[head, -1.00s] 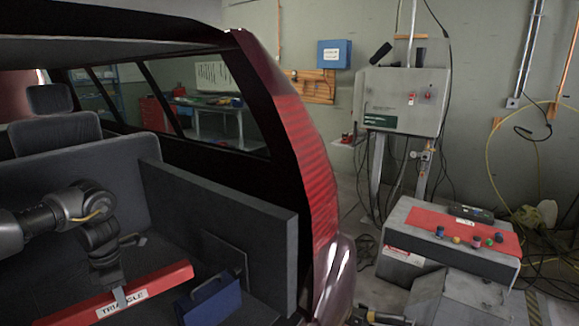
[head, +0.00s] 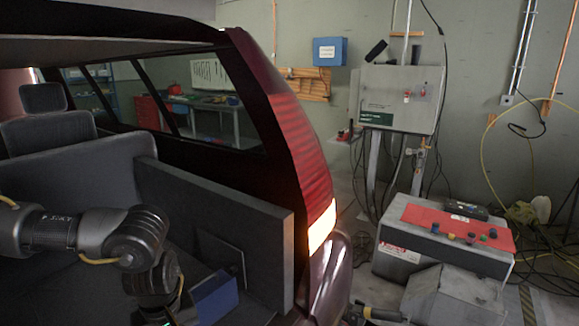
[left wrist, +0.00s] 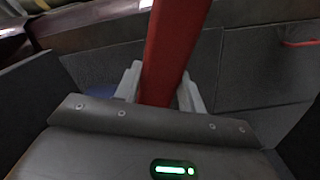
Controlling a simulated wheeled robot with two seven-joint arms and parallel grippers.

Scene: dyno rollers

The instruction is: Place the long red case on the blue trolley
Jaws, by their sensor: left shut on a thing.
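The long red case (left wrist: 172,50) shows in the left wrist view as a red bar running up from between the fingers of my left gripper (left wrist: 158,84). The gripper is shut on it, with one pale finger on each side. In the head view my left arm reaches into the open rear of a dark red car; the gripper and the case are below the bottom edge there. The blue trolley is not seen in these frames. My right gripper is not in view.
A blue box (head: 213,298) lies in the car's load space beside a dark upright panel (head: 215,225). The car's rear pillar and lit tail light (head: 321,228) bound the opening. Right of it stand a grey and red console (head: 398,262) and cables on the floor.

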